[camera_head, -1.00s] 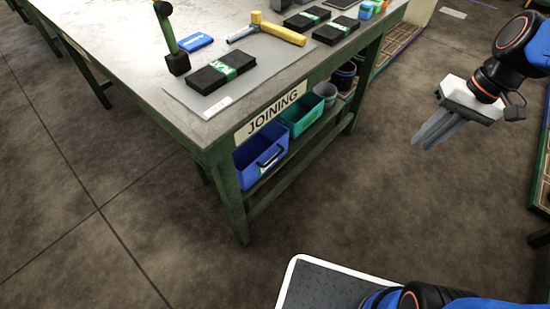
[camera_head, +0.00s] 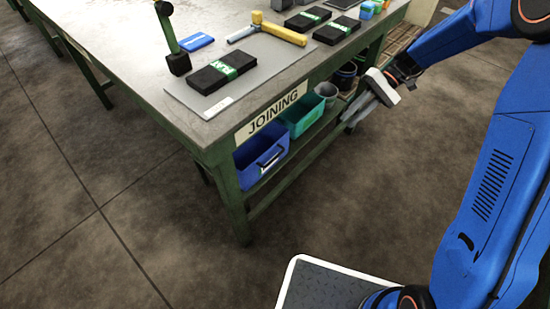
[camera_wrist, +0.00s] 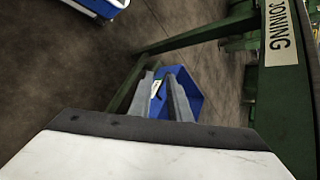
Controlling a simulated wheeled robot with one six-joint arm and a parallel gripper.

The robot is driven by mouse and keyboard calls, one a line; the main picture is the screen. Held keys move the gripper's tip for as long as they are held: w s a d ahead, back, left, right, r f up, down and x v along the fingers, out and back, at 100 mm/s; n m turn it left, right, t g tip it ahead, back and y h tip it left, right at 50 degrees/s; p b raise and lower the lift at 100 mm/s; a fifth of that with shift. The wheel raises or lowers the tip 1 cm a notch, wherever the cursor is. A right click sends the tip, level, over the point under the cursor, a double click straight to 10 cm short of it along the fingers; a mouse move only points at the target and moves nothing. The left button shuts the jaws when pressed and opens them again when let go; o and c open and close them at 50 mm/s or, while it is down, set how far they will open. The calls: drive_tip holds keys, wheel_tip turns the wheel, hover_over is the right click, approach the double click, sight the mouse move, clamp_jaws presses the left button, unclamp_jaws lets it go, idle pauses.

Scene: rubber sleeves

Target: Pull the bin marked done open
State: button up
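A blue bin (camera_head: 250,165) with a black handle stands on the low shelf under the front corner of the table, and a small pale label shows near the handle. The label is too small to read, so I cannot tell if it says done. In the wrist view the blue bin (camera_wrist: 187,84) lies beyond my fingers, partly hidden by them. My gripper (camera_head: 347,121) is beside the shelf, right of the bins and apart from the blue bin. In the wrist view my gripper (camera_wrist: 160,76) is open and empty, a gap between its fingers.
A teal bin (camera_head: 300,118) and a grey pot (camera_head: 327,91) stand on the same shelf, right of the blue bin. The green table leg (camera_head: 234,205) and the JOINING sign (camera_head: 271,117) are close by. The floor in front is clear.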

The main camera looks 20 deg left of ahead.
drive_tip(key=w+a+f+g+y, duration=0.1)
drive_tip(key=w+a+f, duration=0.1)
drive_tip(key=a+f, duration=0.15)
drive_tip(key=w+a+f+g, duration=0.1)
drive_tip(key=w+a+f, duration=0.15)
drive_tip(key=f, duration=0.25)
drive_tip(key=g+y, duration=0.2)
approach(275, 157)
drive_tip(key=x, duration=1)
drive_tip(key=shift+f, duration=0.3)
clamp_jaws()
